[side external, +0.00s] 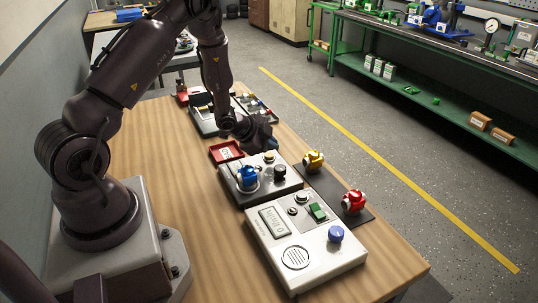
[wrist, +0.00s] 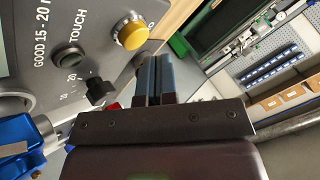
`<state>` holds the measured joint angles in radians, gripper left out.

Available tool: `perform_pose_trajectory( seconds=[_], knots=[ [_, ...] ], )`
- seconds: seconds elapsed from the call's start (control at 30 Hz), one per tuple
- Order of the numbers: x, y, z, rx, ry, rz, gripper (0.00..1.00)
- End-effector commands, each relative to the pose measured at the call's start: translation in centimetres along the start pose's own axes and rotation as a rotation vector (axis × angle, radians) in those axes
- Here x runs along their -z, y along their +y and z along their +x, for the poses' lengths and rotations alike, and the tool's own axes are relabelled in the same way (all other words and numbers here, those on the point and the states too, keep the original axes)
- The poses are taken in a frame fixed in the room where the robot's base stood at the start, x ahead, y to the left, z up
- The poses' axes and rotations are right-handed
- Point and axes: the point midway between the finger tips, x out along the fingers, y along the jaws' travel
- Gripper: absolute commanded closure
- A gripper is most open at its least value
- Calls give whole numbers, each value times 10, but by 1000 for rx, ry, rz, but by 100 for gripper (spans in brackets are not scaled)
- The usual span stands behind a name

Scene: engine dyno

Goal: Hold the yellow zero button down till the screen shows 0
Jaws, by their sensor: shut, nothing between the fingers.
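The yellow zero button (wrist: 130,35) is round and sits on a grey panel (wrist: 85,20) in the wrist view. It also shows, small and pale, near the far edge of the grey box in the side view (side external: 269,156). My gripper (wrist: 154,62) is shut and empty. Its fingertips are just right of and below the button in the wrist view; I cannot tell whether they touch it. In the side view my gripper (side external: 258,140) is over the far end of the box. The screen's digits cannot be read; only a dark edge shows at the wrist view's left.
A black knob (wrist: 98,90) and a blue part (wrist: 20,135) are on the same panel. A white box (side external: 315,255) with a display and a blue knob (side external: 336,234) stands nearer. Yellow (side external: 313,160) and red (side external: 354,201) parts stand to the right. A red tray (side external: 225,152) lies left.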

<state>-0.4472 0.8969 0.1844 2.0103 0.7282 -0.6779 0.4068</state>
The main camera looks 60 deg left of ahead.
Motion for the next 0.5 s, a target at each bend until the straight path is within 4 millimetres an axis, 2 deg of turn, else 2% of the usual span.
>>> perform_pose_trajectory(
  seconds=[0.5],
  knots=[
    [-4,4,6,0,1,0,100]
  ],
)
